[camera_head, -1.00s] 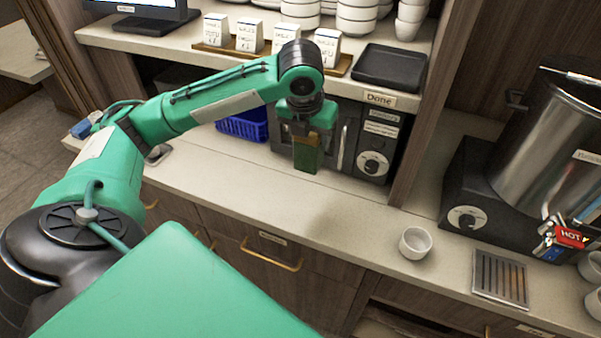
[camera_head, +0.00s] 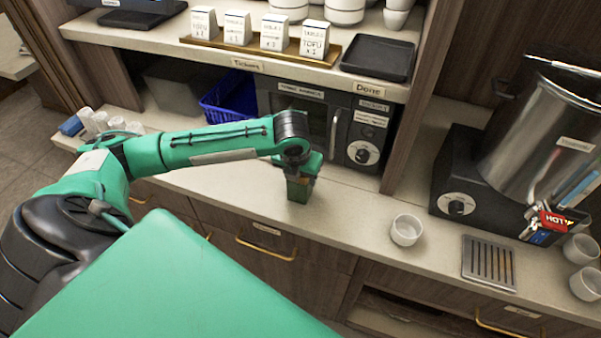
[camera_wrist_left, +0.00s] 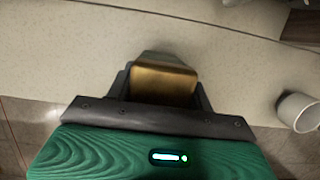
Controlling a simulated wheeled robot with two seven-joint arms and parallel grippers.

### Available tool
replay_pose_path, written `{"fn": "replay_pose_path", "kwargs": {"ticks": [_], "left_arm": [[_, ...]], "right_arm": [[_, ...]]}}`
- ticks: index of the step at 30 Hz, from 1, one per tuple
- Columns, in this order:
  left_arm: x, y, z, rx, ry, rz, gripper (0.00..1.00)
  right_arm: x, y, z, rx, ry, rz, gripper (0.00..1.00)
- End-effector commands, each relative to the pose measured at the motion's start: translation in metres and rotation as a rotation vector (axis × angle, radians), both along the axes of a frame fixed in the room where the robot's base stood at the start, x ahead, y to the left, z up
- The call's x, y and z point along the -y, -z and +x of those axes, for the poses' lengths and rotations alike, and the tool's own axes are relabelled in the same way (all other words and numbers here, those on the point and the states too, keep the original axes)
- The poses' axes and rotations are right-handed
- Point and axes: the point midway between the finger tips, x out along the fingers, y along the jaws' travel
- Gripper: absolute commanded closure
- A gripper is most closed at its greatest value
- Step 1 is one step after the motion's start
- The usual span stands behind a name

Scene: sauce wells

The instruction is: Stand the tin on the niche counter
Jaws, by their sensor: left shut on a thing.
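The tin (camera_head: 298,190) is a small green box-shaped tin with a gold-brown side, held upright at the end of my left arm. My left gripper (camera_head: 299,177) is shut on it. In the left wrist view the tin's gold top (camera_wrist_left: 164,84) sits between the two dark fingers. The tin is over the front part of the niche counter (camera_head: 232,190), in front of the microwave. I cannot tell whether its base touches the counter. My right gripper is not in view.
A white cup (camera_head: 406,230) stands to the right, near the counter's front edge. A microwave (camera_head: 340,125) and a blue basket (camera_head: 232,98) stand behind. A large steel urn (camera_head: 540,140) and a drip grate (camera_head: 489,262) are further right. The counter around the tin is clear.

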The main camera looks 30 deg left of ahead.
Motion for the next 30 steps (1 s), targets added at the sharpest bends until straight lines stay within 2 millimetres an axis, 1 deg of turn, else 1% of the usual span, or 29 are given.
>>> {"fn": "replay_pose_path", "kwargs": {"ticks": [8, 9, 11, 12, 20, 23, 26, 30], "left_arm": [[0.000, 0.001, 0.001, 0.001, 0.000, 0.000, 0.75], [0.000, 0.001, 0.001, 0.002, 0.000, 0.000, 0.42], [0.000, 0.001, 0.001, 0.001, 0.000, 0.000, 0.30], [0.000, 0.001, 0.001, 0.001, 0.000, 0.000, 0.26], [0.000, 0.001, 0.001, 0.001, 0.000, -0.001, 0.26], [0.000, -0.005, 0.000, 0.002, 0.000, 0.000, 0.26], [0.001, -0.018, -0.003, 0.005, 0.002, 0.000, 0.26], [0.003, -0.047, -0.010, 0.007, 0.001, 0.000, 0.26]], "right_arm": [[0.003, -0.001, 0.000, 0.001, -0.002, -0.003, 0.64], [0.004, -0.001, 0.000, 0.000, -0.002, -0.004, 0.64], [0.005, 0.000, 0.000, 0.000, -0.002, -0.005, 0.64], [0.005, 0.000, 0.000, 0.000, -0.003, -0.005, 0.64], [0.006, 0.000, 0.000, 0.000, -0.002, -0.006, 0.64], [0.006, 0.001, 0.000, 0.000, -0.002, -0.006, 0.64], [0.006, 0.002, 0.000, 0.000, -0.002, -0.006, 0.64], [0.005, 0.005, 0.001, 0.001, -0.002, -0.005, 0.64]]}}
